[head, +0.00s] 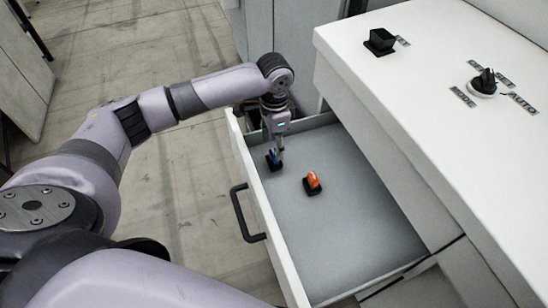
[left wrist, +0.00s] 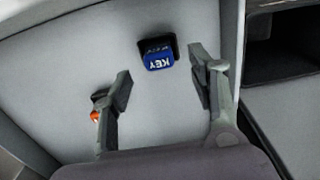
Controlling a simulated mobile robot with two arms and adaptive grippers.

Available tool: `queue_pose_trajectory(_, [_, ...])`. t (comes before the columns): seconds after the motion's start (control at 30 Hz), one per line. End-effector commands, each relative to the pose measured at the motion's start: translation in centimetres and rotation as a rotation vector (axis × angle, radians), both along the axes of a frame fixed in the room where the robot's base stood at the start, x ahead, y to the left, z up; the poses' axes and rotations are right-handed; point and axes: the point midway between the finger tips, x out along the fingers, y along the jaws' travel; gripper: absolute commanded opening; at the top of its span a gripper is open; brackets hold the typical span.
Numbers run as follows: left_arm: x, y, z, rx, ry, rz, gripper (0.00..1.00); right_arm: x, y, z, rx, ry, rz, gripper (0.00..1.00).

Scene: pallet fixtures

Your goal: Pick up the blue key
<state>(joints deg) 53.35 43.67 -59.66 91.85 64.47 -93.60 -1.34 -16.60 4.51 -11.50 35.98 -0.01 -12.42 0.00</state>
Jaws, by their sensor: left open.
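The blue key (head: 272,156) stands in a black base inside the open drawer, near its far left corner. In the left wrist view the blue key (left wrist: 159,61) shows the word KEY and lies just beyond and between the fingertips. My left gripper (head: 278,145) hangs over the drawer right by the key. In the left wrist view its fingers (left wrist: 162,82) are apart, with nothing between them. I cannot tell from these frames whether a finger touches the key. My right gripper is not in view.
An orange key (head: 313,180) on a black base stands to the right of the blue one. The drawer (head: 350,235) is otherwise bare. A white cabinet top (head: 440,60) on the right carries a black square socket (head: 380,41) and a selector switch (head: 484,82).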

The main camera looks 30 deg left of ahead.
Motion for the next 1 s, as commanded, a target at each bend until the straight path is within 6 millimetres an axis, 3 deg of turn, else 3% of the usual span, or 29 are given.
queue_pose_trajectory(0.23, [-0.3,0.1,-3.7,0.002,0.002,-0.001,0.53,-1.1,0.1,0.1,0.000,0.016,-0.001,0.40])
queue_pose_trajectory(0.53, [-0.2,0.0,-4.3,0.001,-0.001,-0.001,0.53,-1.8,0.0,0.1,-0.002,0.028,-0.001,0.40])
queue_pose_trajectory(1.0, [-0.2,0.1,-4.2,0.001,0.000,-0.001,0.23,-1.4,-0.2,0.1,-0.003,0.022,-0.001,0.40])
